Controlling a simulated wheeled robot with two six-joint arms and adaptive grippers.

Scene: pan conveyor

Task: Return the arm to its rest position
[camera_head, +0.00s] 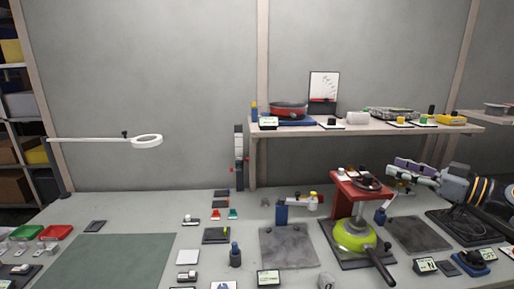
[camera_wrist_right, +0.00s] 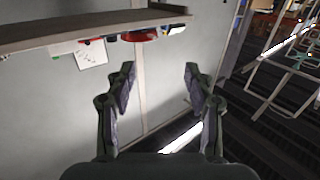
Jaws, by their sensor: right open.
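My right gripper (camera_head: 410,172) comes in from the right in the head view, raised above the right part of the table, near a red stand (camera_head: 362,190). In the right wrist view its two fingers (camera_wrist_right: 158,85) are spread wide with nothing between them. Beyond them are the grey wall and dark floor. A green pan (camera_head: 353,236) with a dark handle sits on a dark plate below and left of the gripper, apart from it. My left gripper is in neither view.
A wooden shelf (camera_head: 365,130) on the wall holds a red pan (camera_head: 288,111) and several small items. The grey table (camera_head: 200,215) carries small parts, a green mat (camera_head: 110,262) and dark plates. The space above the table's left half is mostly free.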

